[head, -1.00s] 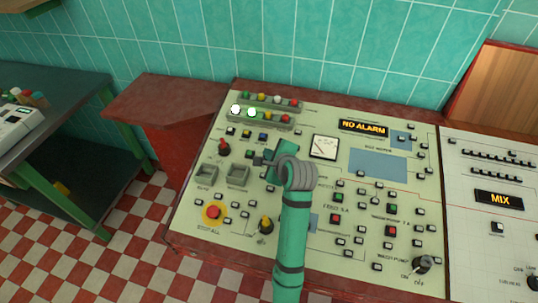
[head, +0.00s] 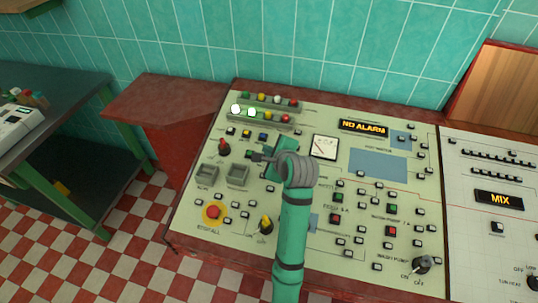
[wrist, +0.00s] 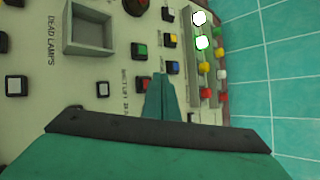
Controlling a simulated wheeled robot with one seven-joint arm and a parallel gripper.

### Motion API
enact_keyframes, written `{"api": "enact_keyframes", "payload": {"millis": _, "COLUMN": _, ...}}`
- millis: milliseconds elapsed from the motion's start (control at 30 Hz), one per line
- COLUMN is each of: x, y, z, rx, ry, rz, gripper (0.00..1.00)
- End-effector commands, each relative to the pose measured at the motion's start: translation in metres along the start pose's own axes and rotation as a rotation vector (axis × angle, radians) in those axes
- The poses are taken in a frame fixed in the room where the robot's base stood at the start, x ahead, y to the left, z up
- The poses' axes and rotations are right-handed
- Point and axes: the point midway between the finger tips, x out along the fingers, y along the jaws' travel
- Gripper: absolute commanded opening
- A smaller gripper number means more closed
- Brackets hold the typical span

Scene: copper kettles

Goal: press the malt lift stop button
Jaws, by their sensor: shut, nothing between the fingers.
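The control panel (head: 330,205) is pale green with many small buttons. In the wrist view, a red button (wrist: 143,86) sits beside a green button (wrist: 140,50), above a partly hidden label (wrist: 125,95) that seems to read "malt lift". The tip of my gripper (wrist: 159,80) is shut and empty, next to the red button and covering part of its edge. I cannot tell whether they touch. In the head view my gripper (head: 257,157) is over the upper left of the panel and hides the red button.
Yellow (wrist: 170,40) and blue (wrist: 172,67) buttons lie close by. Lit white and green lamps (head: 251,112) are in the rows behind. A red knob (head: 224,148) and grey recessed boxes (head: 237,175) are to the left. A red stop button on yellow (head: 213,212) is nearer the front.

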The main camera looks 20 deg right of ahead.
Motion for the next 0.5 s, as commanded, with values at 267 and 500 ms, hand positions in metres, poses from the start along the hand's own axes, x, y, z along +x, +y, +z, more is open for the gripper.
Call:
{"api": "enact_keyframes", "payload": {"millis": 267, "x": -0.017, "y": -0.013, "z": 0.013, "rx": 0.000, "ry": 0.000, "rz": -0.003, "gripper": 0.00}}
{"api": "enact_keyframes", "payload": {"millis": 500, "x": -0.029, "y": -0.022, "z": 0.022, "rx": -0.001, "ry": -0.001, "rz": -0.002, "gripper": 0.00}}
